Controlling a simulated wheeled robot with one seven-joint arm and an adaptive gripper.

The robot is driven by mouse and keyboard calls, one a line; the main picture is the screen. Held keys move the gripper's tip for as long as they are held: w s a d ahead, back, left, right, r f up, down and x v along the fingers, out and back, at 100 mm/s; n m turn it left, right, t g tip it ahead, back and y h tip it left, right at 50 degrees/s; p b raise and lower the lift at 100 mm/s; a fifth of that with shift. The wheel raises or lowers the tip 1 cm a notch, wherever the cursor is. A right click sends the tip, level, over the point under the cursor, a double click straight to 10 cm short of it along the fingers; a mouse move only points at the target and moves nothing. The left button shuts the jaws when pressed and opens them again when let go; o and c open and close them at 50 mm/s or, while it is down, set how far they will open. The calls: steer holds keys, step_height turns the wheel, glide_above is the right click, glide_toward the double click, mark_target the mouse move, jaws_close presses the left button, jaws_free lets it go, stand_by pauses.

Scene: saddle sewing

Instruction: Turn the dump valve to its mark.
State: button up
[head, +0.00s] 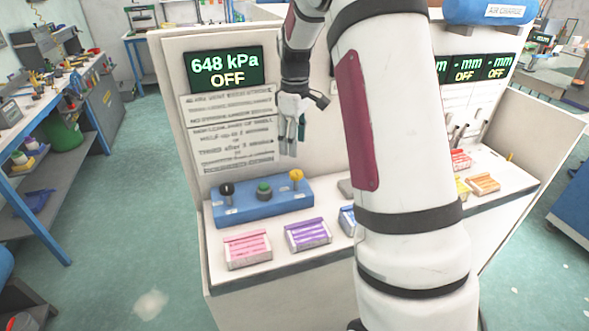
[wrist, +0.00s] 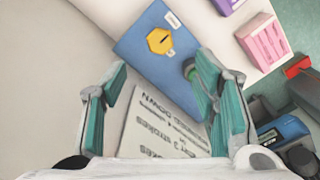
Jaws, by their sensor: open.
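A blue valve box (head: 262,202) sits on the white bench top and carries a black-knobbed lever (head: 227,190), a green button (head: 264,188) and a yellow knob (head: 296,176). In the wrist view the yellow knob (wrist: 160,41) is six-sided with a dark pointer line, and small white labels stand beside it. No lettering is readable there, so which control is the dump valve cannot be told. My gripper (head: 290,150) hangs above the yellow knob, apart from it. In the wrist view my gripper (wrist: 160,80) is open and empty, and its right finger partly hides the green button (wrist: 189,68).
A display (head: 227,71) reads 648 kPa OFF above an instruction panel (head: 232,128). Pink (head: 247,249) and purple (head: 308,235) boxes stand in front of the blue box. My arm hides the middle of the bench. Levers (head: 466,133) stand at the right.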

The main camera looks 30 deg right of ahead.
mark_target(295, 172)
step_height(295, 172, down, 10)
steer(key=shift+r+p, duration=0.1)
steer(key=shift+p, duration=0.7)
steer(key=c, duration=1.2)
